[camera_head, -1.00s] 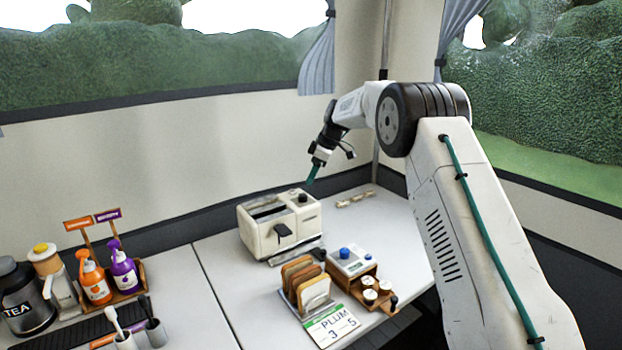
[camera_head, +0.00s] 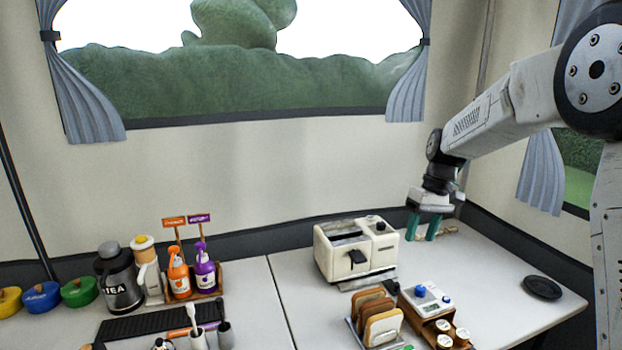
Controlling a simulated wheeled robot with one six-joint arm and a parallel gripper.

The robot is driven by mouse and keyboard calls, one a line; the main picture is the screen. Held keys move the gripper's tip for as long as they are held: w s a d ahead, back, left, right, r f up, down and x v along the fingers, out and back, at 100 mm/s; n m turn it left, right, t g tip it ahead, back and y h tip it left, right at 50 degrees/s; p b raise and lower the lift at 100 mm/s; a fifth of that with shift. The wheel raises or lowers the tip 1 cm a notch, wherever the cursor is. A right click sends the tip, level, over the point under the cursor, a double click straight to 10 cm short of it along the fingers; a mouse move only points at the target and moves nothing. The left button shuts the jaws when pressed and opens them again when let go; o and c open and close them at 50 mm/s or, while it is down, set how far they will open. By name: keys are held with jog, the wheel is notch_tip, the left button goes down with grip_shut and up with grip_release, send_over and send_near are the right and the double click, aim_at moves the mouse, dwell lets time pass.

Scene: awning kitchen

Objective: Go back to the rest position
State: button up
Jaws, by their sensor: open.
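My gripper (camera_head: 424,228) hangs from my arm at the right of the head view, fingers pointing down. Its two green fingers are apart with nothing seen between them. It is to the right of the cream toaster (camera_head: 334,262), above or beyond the counter's right part; the exact height is hard to tell. The toaster has a black lever on its front and a dark slot on top.
Bread slices stand in a rack (camera_head: 352,322) before the toaster, beside a wooden box with a blue-knobbed device (camera_head: 428,300). A black round lid (camera_head: 542,287) lies at right.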

jog(key=s+r+m+t+h, duration=0.1)
jog(key=s+r+m, duration=0.1)
jog(key=s, duration=1.7)
jog(key=s+r+m+t+h, duration=0.1)
jog(key=s+r, duration=0.3)
jog(key=s, duration=1.6)
jog(key=shift+s+a+r+m+t, duration=0.2)
jog(key=shift+r+m+t, duration=0.1)
jog(key=shift+m, duration=0.1)
